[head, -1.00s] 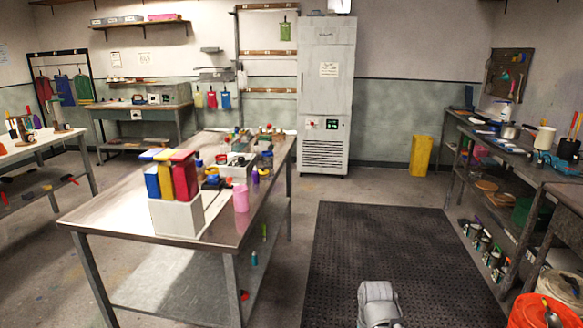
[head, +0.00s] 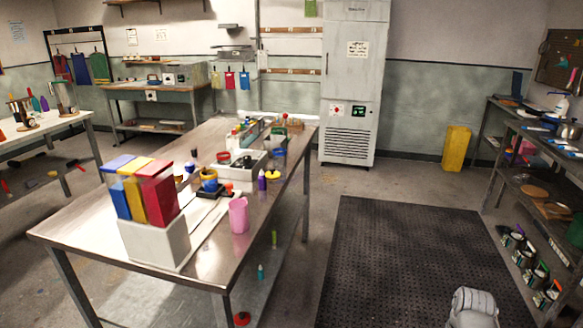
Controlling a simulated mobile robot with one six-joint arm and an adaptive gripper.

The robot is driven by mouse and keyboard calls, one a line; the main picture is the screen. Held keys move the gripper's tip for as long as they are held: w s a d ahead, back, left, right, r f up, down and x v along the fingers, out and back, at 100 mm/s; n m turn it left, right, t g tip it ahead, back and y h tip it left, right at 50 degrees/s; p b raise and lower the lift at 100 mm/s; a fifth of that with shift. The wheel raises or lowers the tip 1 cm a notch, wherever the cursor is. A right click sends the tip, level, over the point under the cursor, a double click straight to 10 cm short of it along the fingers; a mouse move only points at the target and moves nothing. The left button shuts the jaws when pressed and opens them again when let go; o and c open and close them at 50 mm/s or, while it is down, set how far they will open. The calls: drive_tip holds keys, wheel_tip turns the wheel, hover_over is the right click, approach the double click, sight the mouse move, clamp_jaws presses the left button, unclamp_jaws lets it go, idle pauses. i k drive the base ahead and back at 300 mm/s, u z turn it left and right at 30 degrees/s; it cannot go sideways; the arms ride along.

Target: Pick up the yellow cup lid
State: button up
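On the metal table (head: 85,228), a small yellow and blue round item (head: 209,180) stands beside a dark flat thing, right of the white box of coloured packs. It is too small to tell whether its yellow part is a cup lid. I cannot pick out a yellow cup lid for certain elsewhere. My gripper is not in view; only a grey part of my own arm shows at the bottom right.
A white box (head: 158,245) with blue, yellow and red packs stands at the table's near end. A pink cup (head: 239,215) and a purple bottle (head: 262,180) stand near its right edge. The black floor mat (head: 410,260) is clear. Shelving (head: 535,190) lines the right.

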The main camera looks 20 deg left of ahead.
sight(272, 174)
drive_tip(key=u, duration=0.05)
drive_tip(key=i, duration=0.75)
drive_tip(key=u, duration=0.8)
drive_tip(key=i, duration=0.75)
drive_tip(key=u, duration=0.55)
drive_tip(key=k, duration=0.95)
drive_tip(key=u, duration=0.15)
drive_tip(key=i, duration=0.55)
